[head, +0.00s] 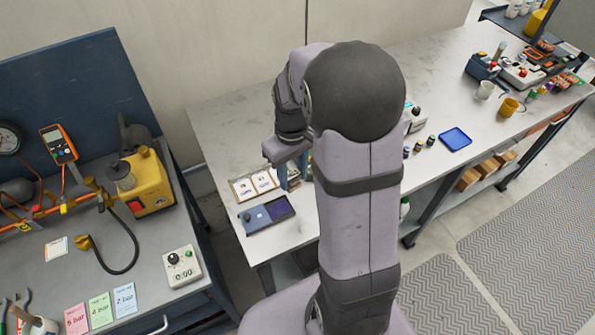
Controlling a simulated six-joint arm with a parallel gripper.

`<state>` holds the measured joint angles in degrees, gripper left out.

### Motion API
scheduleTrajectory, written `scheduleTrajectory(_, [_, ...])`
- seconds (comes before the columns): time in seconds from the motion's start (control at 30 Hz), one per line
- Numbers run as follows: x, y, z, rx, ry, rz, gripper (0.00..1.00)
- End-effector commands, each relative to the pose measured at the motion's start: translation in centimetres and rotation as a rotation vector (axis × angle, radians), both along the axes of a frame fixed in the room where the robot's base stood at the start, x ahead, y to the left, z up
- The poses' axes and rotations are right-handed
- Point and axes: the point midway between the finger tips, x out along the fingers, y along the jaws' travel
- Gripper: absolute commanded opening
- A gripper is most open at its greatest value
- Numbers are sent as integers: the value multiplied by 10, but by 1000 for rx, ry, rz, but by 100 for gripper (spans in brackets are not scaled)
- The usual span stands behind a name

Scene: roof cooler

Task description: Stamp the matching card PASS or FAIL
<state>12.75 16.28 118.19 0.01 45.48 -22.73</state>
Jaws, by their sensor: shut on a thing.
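My gripper (290,165) is over the left part of the white table, just right of two small cards, partly hidden behind my own arm. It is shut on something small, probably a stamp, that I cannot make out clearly. The left card (243,188) and the right card (263,182) lie side by side on brown backings; their print is too small to read. An open blue-grey case with a dark pad (279,208) lies in front of them. On the left bench lie a pink card (77,318), a green card (101,310) and a blue card (124,298) with bar figures.
The left bench holds a yellow pump (143,182), an orange meter (58,145), a hose and a timer box (182,265) reading 0:00. A blue tray (455,139), mugs and small jars stand farther right. My arm hides the table's middle.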

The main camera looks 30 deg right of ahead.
Motion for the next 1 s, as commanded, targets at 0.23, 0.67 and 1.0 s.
scheduleTrajectory(0.23, [-21,44,-12,1,7,94,13])
scheduleTrajectory(0.67, [11,41,-35,0,0,-159,13])
scheduleTrajectory(1.0, [11,41,-39,0,1,-175,13])
